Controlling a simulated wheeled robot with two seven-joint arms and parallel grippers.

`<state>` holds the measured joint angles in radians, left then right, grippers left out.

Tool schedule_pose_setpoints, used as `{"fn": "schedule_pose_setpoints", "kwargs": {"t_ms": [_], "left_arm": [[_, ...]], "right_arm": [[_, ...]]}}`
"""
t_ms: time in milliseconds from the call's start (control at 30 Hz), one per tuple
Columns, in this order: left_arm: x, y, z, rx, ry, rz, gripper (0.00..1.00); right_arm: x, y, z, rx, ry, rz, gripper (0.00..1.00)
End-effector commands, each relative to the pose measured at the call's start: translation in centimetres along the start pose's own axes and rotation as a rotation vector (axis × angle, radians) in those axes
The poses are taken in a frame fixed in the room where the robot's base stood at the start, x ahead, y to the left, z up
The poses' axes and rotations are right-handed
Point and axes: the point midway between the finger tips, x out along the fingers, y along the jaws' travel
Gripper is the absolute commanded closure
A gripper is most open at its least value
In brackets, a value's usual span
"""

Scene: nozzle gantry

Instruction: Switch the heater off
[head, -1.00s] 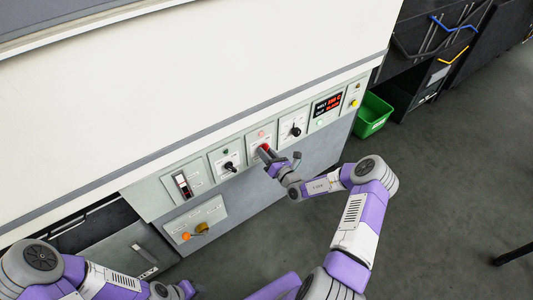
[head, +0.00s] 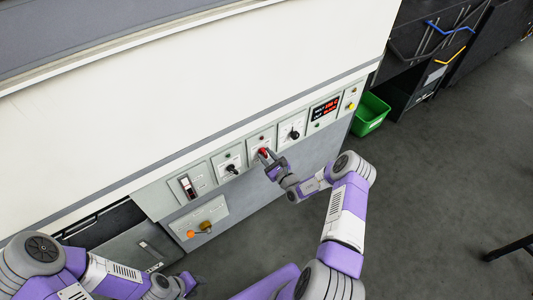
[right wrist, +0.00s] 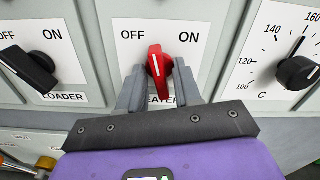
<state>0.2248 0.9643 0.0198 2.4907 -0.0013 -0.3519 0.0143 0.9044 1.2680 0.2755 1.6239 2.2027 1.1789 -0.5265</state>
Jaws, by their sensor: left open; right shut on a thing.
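The heater's red knob (right wrist: 160,66) stands on a white plate marked OFF at left and ON at right; its label below is partly hidden. Its white pointer line is nearly upright, leaning slightly left, between the two words. My right gripper (right wrist: 158,90) has one finger on each side of the knob and is shut on it. In the head view the red knob (head: 262,151) shows at the tip of my right gripper (head: 266,156). My left gripper (head: 192,284) is low in the head view, away from the panel, small and partly cut off by my arm.
Left of the heater is the black LOADER knob (right wrist: 30,70), turned towards OFF. Right is a black temperature dial (right wrist: 298,72). Farther right are a red-lit display (head: 325,108) and a green bin (head: 370,113) on the floor. An orange knob (head: 191,234) sits on a lower plate.

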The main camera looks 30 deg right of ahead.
Motion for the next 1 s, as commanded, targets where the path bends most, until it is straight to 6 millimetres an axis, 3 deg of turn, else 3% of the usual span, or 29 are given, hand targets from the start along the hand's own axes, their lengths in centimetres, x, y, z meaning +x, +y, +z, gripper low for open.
{"fn": "schedule_pose_setpoints", "kwargs": {"t_ms": [433,1000], "left_arm": [[-1.4,0.5,0.1,0.000,0.000,0.000,0.57],[-1.6,0.6,0.1,0.000,0.000,0.000,0.57]], "right_arm": [[0.0,0.0,0.0,-0.262,0.000,0.000,0.97],[0.0,0.0,0.0,-0.315,0.000,0.001,0.97]]}}
